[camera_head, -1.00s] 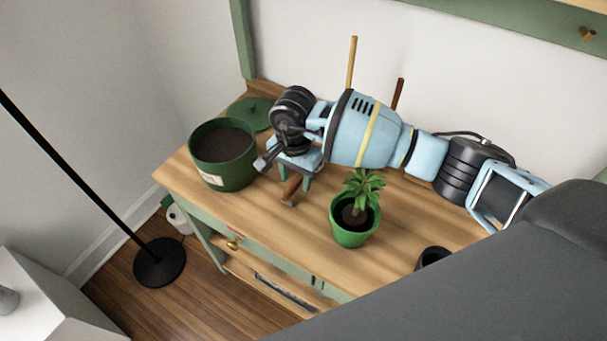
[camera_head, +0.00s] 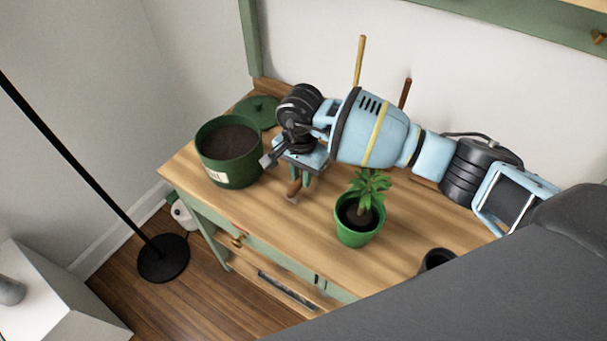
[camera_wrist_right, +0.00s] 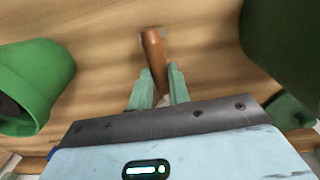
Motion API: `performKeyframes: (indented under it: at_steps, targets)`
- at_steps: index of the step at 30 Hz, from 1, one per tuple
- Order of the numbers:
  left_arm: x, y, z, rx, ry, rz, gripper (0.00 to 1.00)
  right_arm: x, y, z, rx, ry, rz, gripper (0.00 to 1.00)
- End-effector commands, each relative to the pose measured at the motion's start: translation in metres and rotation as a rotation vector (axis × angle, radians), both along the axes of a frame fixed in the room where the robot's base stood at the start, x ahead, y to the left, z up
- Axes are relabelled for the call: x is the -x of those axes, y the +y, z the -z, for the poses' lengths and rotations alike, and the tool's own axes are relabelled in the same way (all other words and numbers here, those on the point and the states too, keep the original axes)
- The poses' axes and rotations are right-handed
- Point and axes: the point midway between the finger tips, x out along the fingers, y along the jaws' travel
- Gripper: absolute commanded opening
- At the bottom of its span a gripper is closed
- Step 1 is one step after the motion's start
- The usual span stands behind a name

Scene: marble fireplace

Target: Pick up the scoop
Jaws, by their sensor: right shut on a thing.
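The scoop's brown wooden handle (camera_head: 293,187) shows beneath my right gripper (camera_head: 304,174) near the middle of the table. The handle also shows in the right wrist view (camera_wrist_right: 153,48), reaching out between the two green fingers. My right gripper (camera_wrist_right: 158,88) is shut on the scoop's handle in that view. I cannot tell whether the scoop is clear of the tabletop. My left gripper is not in view.
On the wooden table (camera_head: 290,230), a large green pot of soil (camera_head: 236,172) stands left of the gripper, with a green lid (camera_head: 263,108) behind. A potted plant (camera_head: 357,231) stands right of it in front. A dark cup (camera_head: 437,257) is near the front edge.

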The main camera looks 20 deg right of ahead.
Motion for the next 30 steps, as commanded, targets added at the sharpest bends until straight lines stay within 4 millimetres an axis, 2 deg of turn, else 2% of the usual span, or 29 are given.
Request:
performKeyframes:
  at_steps: [9, 15, 21, 30]
  targets:
    - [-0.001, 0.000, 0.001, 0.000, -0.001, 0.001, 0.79, -0.001, 0.000, -0.057, -0.001, -0.005, -0.001, 0.00]
    - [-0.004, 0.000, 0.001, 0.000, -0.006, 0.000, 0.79, -0.001, 0.000, -0.084, 0.000, -0.003, 0.000, 0.00]
    - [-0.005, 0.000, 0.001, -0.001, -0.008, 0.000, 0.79, 0.000, 0.000, -0.094, 0.000, -0.001, 0.000, 0.00]
    - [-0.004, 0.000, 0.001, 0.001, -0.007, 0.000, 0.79, 0.000, 0.000, -0.094, -0.001, -0.001, 0.000, 0.00]
